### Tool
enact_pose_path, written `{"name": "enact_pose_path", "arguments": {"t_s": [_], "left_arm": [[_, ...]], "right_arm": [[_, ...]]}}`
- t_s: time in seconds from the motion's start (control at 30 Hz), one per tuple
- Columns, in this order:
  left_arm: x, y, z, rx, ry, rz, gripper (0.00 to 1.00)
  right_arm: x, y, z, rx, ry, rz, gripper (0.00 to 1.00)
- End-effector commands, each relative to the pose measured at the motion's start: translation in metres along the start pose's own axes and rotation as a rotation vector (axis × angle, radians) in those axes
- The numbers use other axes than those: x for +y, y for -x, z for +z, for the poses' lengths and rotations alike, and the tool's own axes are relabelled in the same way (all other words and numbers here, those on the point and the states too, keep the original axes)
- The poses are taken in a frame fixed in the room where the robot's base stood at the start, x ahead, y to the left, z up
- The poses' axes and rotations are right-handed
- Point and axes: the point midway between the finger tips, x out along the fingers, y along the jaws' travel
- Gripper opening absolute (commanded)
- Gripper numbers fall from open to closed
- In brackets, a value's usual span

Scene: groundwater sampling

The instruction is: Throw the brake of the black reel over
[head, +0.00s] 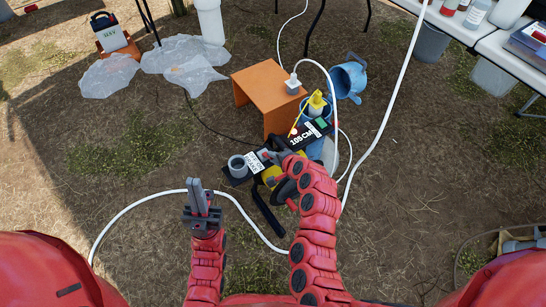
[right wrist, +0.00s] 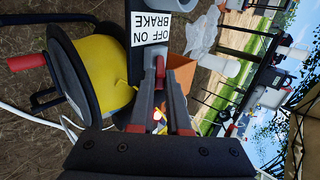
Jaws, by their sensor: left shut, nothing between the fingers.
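The black reel shows in the right wrist view as a yellow drum (right wrist: 108,72) between black flanges, with a red crank handle (right wrist: 26,62). A white plate (right wrist: 154,30) on its black frame reads OFF, ON and BRAKE. A small red brake lever (right wrist: 160,66) is below the plate, at the fingertips of my right gripper (right wrist: 162,84). I cannot tell whether the fingers press on it. In the head view my right gripper (head: 274,158) is at the reel, and my arm hides part of it. My left gripper (head: 196,184) is shut and empty, left of the reel.
An orange step stool (head: 268,88) stands behind the reel, with a blue jug (head: 348,78) to its right. A black board (head: 316,131) with labels lies between. White tubing (head: 392,95) loops around the work area. Clear plastic sheets (head: 183,50) lie back left. Bare ground is free at left.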

Motion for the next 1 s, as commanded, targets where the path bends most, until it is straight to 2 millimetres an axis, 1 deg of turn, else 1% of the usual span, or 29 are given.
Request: {"name": "enact_pose_path", "arguments": {"t_s": [0.17, 0.23, 0.6, 0.7, 0.83, 1.0], "left_arm": [[0.0, 0.0, 0.0, 0.0, 0.0, 0.0, 0.0], [0.0, -0.004, -0.001, 0.0, 0.0, 0.0, 0.0], [-0.003, -0.054, -0.009, 0.0, 0.0, 0.0, 0.0], [-0.003, -0.067, -0.011, 0.0, 0.0, 0.0, 0.0], [-0.004, -0.076, -0.013, 0.0, 0.0, 0.0, 0.0], [-0.004, -0.076, -0.013, 0.0, 0.0, 0.0, 0.0]], "right_arm": [[0.0, 0.0, 0.0, 0.0, 0.0, 0.001, 0.0], [-0.003, 0.001, 0.0, 0.0, 0.0, 0.004, 0.0], [-0.029, 0.0, -0.001, 0.0, 0.003, 0.102, 0.0], [-0.037, -0.004, 0.001, -0.005, 0.002, 0.146, 0.0], [-0.043, -0.007, 0.001, -0.003, 0.002, 0.183, 0.0], [-0.041, -0.01, 0.001, -0.001, 0.0, 0.197, 0.0]]}}
